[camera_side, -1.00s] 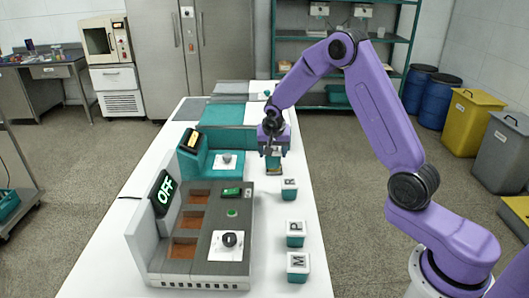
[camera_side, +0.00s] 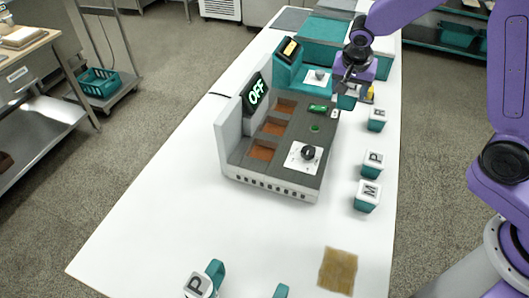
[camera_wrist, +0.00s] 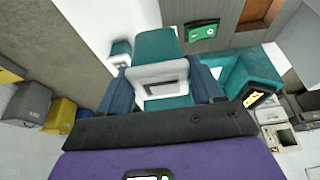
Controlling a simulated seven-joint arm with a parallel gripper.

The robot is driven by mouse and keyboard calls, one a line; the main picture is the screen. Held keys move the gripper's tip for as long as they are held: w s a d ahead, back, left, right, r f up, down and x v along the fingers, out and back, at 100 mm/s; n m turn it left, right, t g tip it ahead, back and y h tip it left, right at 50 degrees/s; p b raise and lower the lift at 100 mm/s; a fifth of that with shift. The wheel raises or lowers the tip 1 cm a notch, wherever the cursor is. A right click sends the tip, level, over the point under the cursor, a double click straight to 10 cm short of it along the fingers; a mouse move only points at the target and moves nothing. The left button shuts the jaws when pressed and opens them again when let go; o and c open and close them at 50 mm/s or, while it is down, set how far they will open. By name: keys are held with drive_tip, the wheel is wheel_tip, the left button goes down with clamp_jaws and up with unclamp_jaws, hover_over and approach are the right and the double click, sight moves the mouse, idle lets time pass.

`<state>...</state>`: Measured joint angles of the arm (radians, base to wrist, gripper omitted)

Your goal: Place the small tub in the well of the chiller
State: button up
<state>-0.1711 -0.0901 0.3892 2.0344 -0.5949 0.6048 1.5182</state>
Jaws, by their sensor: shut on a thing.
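My gripper (camera_side: 350,88) is shut on a small teal tub (camera_side: 347,102), held beside the right edge of the grey unit. In the wrist view the tub (camera_wrist: 155,44), with a white rim (camera_wrist: 160,72), sits between my dark fingers. The grey unit (camera_side: 316,170) has an OFF display (camera_side: 257,92), several brown square recesses (camera_side: 274,126), a green switch (camera_side: 318,108) and a black knob (camera_side: 308,153). A teal unit (camera_side: 290,76) stands behind it, with a small dark display and a white plate. I cannot tell which unit is the chiller.
White-lidded teal tubs marked R (camera_side: 377,118), P (camera_side: 371,164) and M (camera_side: 367,196) stand along the table's right side. A brown-yellow square (camera_side: 338,270) and another P-marked tub (camera_side: 199,285) are at the front. The white table's left front is clear.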

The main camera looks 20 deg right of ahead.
drive_tip(key=s+a+r, duration=0.1)
drive_tip(key=s+a, duration=0.4)
drive_tip(key=a, duration=0.4)
drive_tip(key=s+a+r, duration=0.2)
drive_tip(key=s+a, duration=0.3)
drive_tip(key=a, duration=0.3)
hover_over(261, 157)
wheel_tip(261, 157, down, 10)
drive_tip(key=shift+s+r, duration=0.1)
drive_tip(key=shift+s, duration=0.05)
drive_tip(key=shift+f, duration=1.65)
drive_tip(key=shift+f, duration=0.2)
drive_tip(key=o, duration=1.3)
drive_tip(key=shift+c, duration=0.2)
